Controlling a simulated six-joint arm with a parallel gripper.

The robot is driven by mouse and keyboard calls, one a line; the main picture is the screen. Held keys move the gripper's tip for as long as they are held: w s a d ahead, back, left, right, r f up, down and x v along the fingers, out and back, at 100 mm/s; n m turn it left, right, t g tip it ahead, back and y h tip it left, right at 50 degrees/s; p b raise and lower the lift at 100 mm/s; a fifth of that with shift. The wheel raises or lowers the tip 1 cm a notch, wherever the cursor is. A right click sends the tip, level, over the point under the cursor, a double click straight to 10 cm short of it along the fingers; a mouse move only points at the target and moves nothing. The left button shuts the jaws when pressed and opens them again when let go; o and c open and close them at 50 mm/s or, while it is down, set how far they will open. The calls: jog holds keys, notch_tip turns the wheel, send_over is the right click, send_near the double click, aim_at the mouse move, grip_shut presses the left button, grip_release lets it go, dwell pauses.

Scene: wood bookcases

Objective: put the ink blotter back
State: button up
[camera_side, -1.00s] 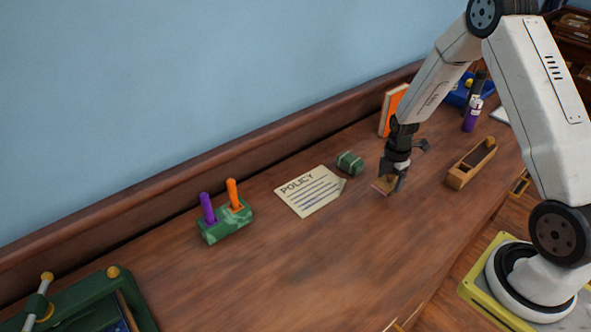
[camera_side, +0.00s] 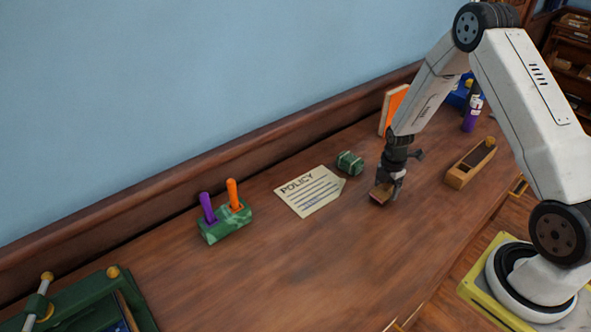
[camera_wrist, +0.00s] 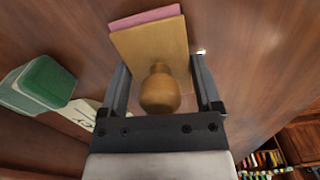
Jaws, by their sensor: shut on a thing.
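The ink blotter (camera_wrist: 150,45) is a wooden block with a round knob on top and a pink layer along its far edge. My gripper (camera_side: 384,186) is shut on it. In the wrist view my gripper's fingers (camera_wrist: 160,90) stand on either side of the blotter, with the knob between them. In the side view the blotter (camera_side: 380,194) shows small and brownish under the fingers, low at the desk surface. I cannot tell if it touches the desk.
A paper marked POLICY (camera_side: 311,192) and a green block (camera_side: 349,162) lie left of my gripper. A green holder (camera_side: 226,224) with purple and orange sticks stands further left. A wooden tray (camera_side: 470,164) sits to the right. The front desk middle is clear.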

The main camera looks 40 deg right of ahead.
jog(key=o, duration=1.2)
jog(key=shift+f, duration=0.1)
jog(key=shift+r, duration=6.15)
jog(key=shift+a, duration=0.1)
jog(key=shift+s+a+r+m, duration=0.1)
jog(key=shift+a+r+m, duration=0.3)
jog(key=shift+a, duration=0.1)
jog(key=shift+s+a+r+m+t, duration=0.45)
jog(key=shift+s+a+r+m, duration=0.95)
jog(key=shift+a+m, duration=1.3)
jog(key=shift+s+a+r+m+t, duration=0.4)
jog(key=shift+s+a+r+m, duration=0.35)
jog(key=shift+s+a+m, duration=1.6)
jog(key=shift+s+a+r+m+t, duration=0.45)
jog(key=shift+s+a+r+m, duration=0.75)
jog(key=shift+a+m, duration=1.85)
